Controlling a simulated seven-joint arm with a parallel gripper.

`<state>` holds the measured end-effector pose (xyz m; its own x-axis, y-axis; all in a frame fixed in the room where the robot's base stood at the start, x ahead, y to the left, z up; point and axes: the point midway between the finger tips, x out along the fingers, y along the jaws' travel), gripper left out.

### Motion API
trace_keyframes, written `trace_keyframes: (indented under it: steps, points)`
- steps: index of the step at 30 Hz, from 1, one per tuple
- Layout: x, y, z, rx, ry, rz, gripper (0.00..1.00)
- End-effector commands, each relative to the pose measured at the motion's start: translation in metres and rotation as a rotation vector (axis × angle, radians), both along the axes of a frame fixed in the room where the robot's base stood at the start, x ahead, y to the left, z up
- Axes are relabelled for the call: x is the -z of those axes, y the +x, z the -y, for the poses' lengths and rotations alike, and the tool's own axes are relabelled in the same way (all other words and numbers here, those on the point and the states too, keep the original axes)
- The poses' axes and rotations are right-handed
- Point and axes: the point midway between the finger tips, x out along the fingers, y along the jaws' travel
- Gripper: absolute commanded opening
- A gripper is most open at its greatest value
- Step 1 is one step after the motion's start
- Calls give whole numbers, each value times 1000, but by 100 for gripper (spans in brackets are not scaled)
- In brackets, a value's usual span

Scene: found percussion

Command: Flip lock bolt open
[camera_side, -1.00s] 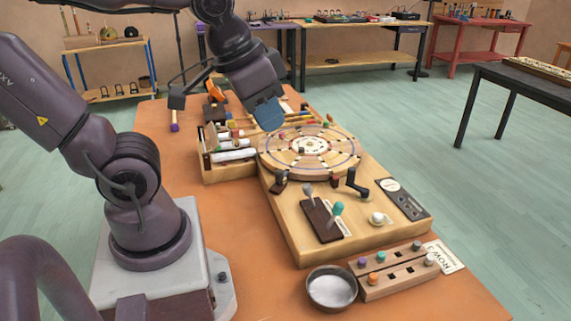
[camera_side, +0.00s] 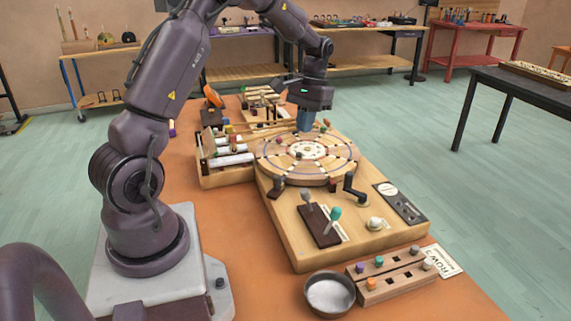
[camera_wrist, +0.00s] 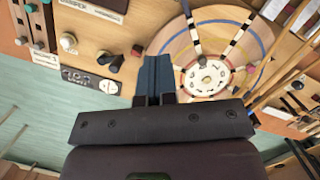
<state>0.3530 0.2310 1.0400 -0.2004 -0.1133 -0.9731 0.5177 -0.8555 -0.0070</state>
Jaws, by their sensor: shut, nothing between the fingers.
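The round wooden wheel (camera_side: 283,166) with a numbered white centre lies on the board; it also shows in the wrist view (camera_wrist: 180,50). A small dark block (camera_side: 333,181) stands at the wheel's near edge beside the black crank (camera_side: 354,187); in the wrist view, a small dark piece (camera_wrist: 137,50) sits near the crank (camera_wrist: 112,63). Another dark piece (camera_side: 276,186) is at the wheel's left front. I cannot tell which of these is the lock bolt. My gripper (camera_side: 304,128), with blue fingers, is shut and empty over the wheel's far side. Its fingers (camera_wrist: 158,60) hide part of the wheel.
Two levers, one with a teal knob (camera_side: 335,213), stand on a dark plate at the board's front. A metal bowl (camera_side: 329,292) and a peg block (camera_side: 395,275) lie in front. A wooden box (camera_side: 222,178) with white rolls stands left of the wheel.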

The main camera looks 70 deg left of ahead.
Motion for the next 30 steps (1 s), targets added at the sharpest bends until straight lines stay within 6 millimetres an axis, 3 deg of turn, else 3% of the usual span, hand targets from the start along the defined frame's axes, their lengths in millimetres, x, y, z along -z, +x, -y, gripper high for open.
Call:
trace_keyframes:
  steps: [4, 9, 15, 30]
  points:
    - [34, 7, -37, -50, -44, -71, 0]
    - [46, 17, -60, -62, -70, -108, 0]
    - [25, 24, -64, -49, -76, -109, 0]
    - [32, 19, -60, -45, -87, -122, 0]
